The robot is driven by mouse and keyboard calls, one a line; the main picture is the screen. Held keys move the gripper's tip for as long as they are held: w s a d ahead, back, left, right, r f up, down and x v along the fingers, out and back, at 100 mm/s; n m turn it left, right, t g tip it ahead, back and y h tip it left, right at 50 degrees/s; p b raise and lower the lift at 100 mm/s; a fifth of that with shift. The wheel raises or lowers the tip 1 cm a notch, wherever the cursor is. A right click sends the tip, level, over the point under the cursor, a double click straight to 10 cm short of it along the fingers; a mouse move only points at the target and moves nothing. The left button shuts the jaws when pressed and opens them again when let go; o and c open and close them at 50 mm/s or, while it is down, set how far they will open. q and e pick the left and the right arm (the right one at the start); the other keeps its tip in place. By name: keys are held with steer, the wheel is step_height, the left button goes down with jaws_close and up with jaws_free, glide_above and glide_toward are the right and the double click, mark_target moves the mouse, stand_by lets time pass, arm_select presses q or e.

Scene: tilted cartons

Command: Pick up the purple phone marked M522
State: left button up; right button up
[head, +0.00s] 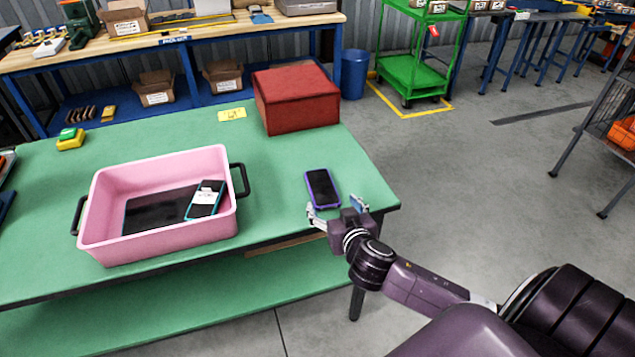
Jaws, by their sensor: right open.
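A phone with a purple edge and dark screen (322,188) lies flat on the green table (290,160) near its right front corner. No M522 marking can be read on it from here. My right gripper (337,207) is open and empty. Its fingers are at the near end of the phone, one toward each side; I cannot tell whether they touch it. My left gripper is out of view.
A pink bin (160,242) with black handles stands left of the phone, holding a dark flat item and a teal-edged phone (205,199). A red box (296,98) and a yellow card (232,114) are behind. Bare table surrounds the purple phone.

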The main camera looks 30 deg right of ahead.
mark_target(322, 187)
steer(key=shift+w+d, duration=0.2)
steer(key=shift+w, duration=0.45)
steer(key=shift+w+d, duration=0.2)
steer(key=shift+w, duration=0.4)
steer(key=shift+w+f, duration=0.1)
steer(key=shift+w, duration=0.05)
steer(key=shift+w+d+p, duration=0.15)
steer(key=shift+w+p, duration=0.35)
steer(key=shift+w, duration=0.1)
steer(key=x, duration=0.3)
steer(key=shift+w+f+p, duration=0.15)
steer(key=shift+w+p, duration=0.05)
steer(key=shift+p, duration=0.1)
steer(key=shift+w+f, duration=0.1)
steer(key=shift+w, duration=0.15)
steer(key=shift+f, duration=0.1)
steer(key=c, duration=1.2)
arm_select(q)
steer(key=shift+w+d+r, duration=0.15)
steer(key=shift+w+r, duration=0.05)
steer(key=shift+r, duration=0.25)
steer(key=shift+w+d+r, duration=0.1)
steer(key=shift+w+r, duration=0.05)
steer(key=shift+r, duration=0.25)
arm_select(e)
steer(key=shift+c, duration=0.9)
